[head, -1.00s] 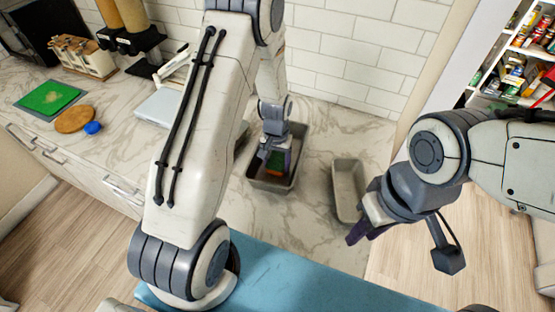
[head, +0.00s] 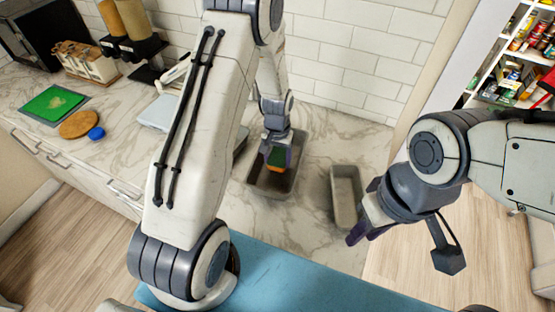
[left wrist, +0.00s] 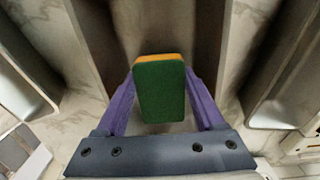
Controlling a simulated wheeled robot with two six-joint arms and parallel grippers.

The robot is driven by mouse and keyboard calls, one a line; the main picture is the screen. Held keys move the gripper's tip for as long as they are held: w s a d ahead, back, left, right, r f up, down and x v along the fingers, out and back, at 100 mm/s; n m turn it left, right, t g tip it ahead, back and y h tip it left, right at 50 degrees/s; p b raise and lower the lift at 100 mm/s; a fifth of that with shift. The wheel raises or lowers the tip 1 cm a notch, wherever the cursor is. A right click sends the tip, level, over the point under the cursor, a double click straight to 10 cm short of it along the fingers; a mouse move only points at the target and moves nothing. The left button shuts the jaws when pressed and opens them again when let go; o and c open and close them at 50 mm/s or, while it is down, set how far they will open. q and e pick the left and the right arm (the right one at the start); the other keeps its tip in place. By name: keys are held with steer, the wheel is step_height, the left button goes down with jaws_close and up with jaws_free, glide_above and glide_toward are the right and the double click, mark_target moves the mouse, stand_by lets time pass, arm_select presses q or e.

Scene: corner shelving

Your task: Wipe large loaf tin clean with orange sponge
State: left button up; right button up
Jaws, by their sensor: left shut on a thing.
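The orange sponge (left wrist: 160,92) has a green scouring face. My left gripper (head: 277,155) is shut on it, with a purple finger on each side in the left wrist view. The sponge also shows in the head view (head: 277,159), at the back part of a large dark grey loaf tin (head: 259,188). The tin's walls run to either side of the sponge in the left wrist view (left wrist: 228,60). Whether the sponge touches the tin is not clear. My right gripper (head: 366,232) hangs in front of the counter, right of the tin, its opening unclear.
A smaller, lighter grey tin (head: 345,200) stands right of the large one, close to my right gripper. Another grey edge (head: 241,139) shows partly behind my left arm. A green board (head: 54,103), a round wooden board (head: 79,124) and a blue object (head: 96,133) lie far left.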

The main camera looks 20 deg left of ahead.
mark_target(277, 159)
arm_select(q)
step_height(277, 159, up, 7)
steer(key=p, duration=0.5)
steer(key=shift+r, duration=0.2)
